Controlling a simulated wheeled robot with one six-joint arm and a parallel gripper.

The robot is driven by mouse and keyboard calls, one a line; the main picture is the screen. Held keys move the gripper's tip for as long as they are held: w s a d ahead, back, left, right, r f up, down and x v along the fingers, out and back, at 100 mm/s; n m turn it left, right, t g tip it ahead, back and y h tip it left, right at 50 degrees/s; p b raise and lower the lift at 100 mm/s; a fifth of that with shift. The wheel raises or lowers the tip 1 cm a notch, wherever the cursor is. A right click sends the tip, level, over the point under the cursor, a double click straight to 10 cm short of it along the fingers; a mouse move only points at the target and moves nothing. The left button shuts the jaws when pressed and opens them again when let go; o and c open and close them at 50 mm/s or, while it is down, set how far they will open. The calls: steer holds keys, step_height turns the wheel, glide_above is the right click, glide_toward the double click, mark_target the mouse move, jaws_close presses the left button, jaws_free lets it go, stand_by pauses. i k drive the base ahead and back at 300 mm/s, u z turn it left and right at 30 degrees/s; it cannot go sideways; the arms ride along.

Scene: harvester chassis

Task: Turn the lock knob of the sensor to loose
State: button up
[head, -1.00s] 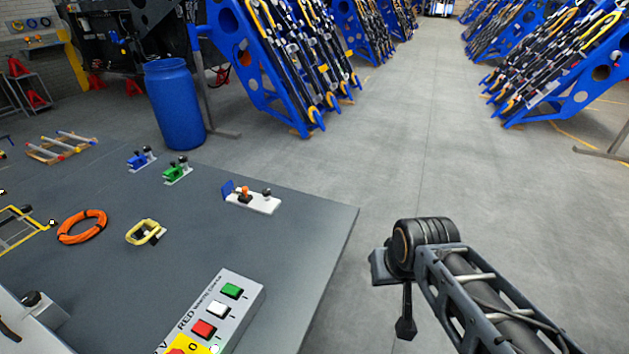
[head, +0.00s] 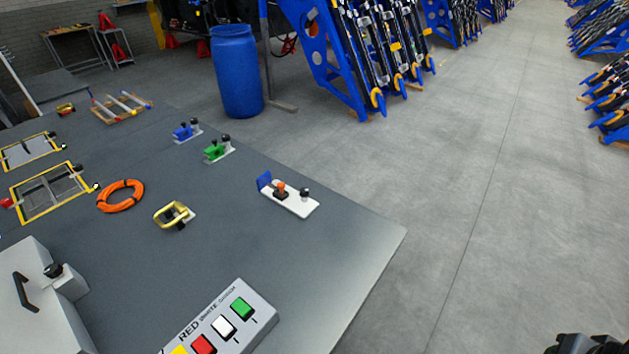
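A white base plate (head: 298,204) lies near the right edge of the grey table. It carries a blue plate (head: 264,181), an orange-topped part (head: 281,189) and a black knob (head: 304,194). A blue device (head: 184,132) and a green device (head: 214,151), each with a dark round knob, stand farther back. I cannot tell for sure which of these is the sensor, or how any knob is turned. Only a dark piece of my arm shows at the bottom right corner. My gripper is not in view, well away from these things.
The grey table (head: 330,262) also holds an orange ring (head: 121,196), a yellow-handled part (head: 173,214), a button box (head: 261,316) and a grey box (head: 38,290). A blue barrel (head: 236,75) stands behind it.

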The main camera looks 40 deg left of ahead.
mark_target(304, 191)
steer(key=z, duration=0.05)
steer(key=i, duration=1.6)
steer(key=u, duration=3.2)
steer(key=i, duration=0.5)
steer(key=u, duration=0.05)
